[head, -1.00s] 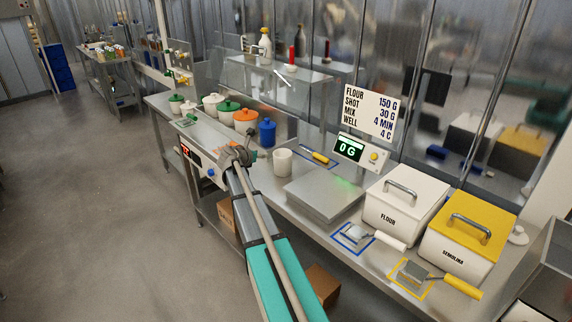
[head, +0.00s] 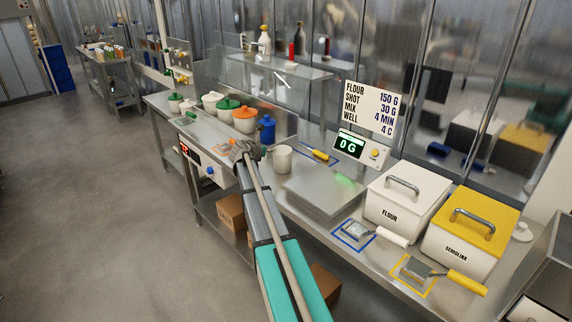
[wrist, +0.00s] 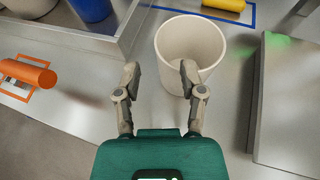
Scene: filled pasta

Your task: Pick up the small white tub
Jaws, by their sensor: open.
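The small white tub (head: 283,159) is an open, empty-looking, off-white cup standing upright on the steel counter, left of the scale plate. In the wrist view the tub (wrist: 190,42) stands just ahead of my gripper (wrist: 159,78), a little right of centre. My gripper is open and empty.
The scale plate (head: 325,190) is close right of the tub. A yellow-handled tool (head: 320,155) lies in a blue outline behind it. A blue container (head: 267,130) and several lidded pots stand left. An orange-handled tool (wrist: 30,73) lies left of my gripper.

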